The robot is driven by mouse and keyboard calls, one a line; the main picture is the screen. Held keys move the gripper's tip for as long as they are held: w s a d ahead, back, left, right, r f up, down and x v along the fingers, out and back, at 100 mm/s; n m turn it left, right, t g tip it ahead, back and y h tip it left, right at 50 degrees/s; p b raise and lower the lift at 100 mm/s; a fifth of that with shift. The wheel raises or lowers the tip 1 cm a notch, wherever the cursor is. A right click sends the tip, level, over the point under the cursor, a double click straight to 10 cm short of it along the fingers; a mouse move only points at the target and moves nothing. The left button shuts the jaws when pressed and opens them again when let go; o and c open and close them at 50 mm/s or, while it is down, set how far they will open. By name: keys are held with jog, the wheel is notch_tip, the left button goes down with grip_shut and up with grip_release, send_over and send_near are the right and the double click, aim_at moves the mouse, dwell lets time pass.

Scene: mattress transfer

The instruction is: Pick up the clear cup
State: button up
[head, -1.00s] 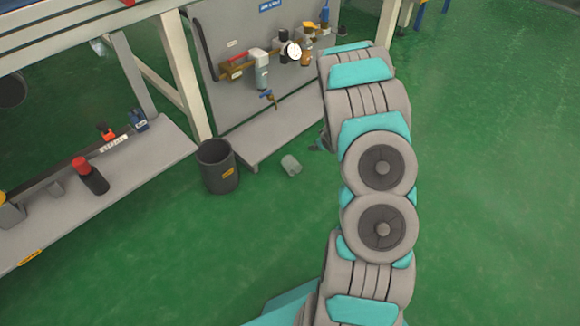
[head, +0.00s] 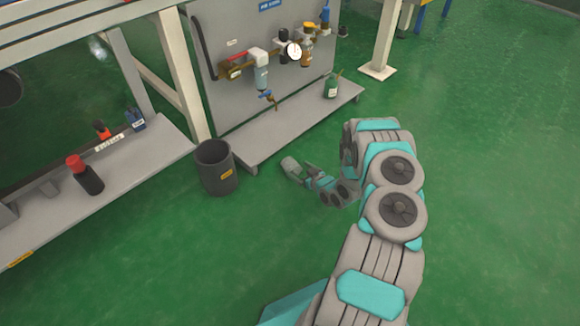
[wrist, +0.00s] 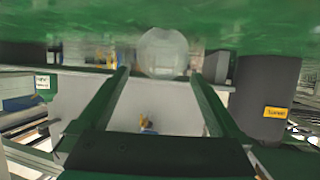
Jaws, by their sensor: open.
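The clear cup (head: 290,166) lies on the green floor to the right of the dark bin. In the head view my gripper (head: 303,174) is low beside it, coming from the right, with its fingertips close to the cup. In the wrist view, which looks upside down, the cup (wrist: 163,48) is ahead of my open fingers (wrist: 159,74), roughly centred across the gap between them. The fingers are apart and nothing is held. I cannot tell whether either fingertip touches the cup.
A dark bin (head: 214,172) stands left of the cup. A low shelf (head: 130,160) is at the left. Floor in front is clear.

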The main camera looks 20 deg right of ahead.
aim_at(292, 166)
jog(key=x, duration=0.5)
jog(key=shift+f, duration=0.15)
jog(key=shift+w, duration=0.25)
jog(key=shift+c, duration=0.4)
jog(key=c, duration=1.3)
